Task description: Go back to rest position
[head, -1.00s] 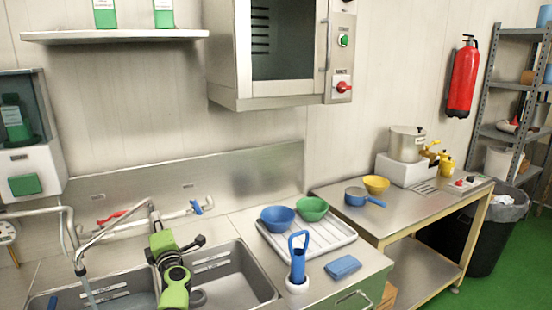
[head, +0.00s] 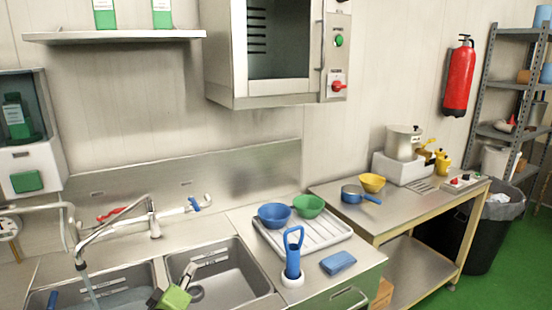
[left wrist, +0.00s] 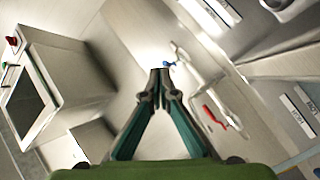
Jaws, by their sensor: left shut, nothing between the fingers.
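My left gripper (head: 189,272) is low in the head view, over the divider and right basin of the double sink (head: 246,263). Its green body is cut off by the bottom edge. In the left wrist view the two fingers of my left gripper (left wrist: 161,74) meet at the tips, with nothing between them. They point toward the wall behind the sink, where the red tap handle (left wrist: 215,117) and the blue tap handle (left wrist: 169,64) show. My right gripper is in neither view.
A faucet (head: 112,229) stands at the left basin, water running. A tray (head: 330,236) bears a blue bowl (head: 274,216) and a green bowl (head: 309,206). A pot (head: 403,142) stands on the right table.

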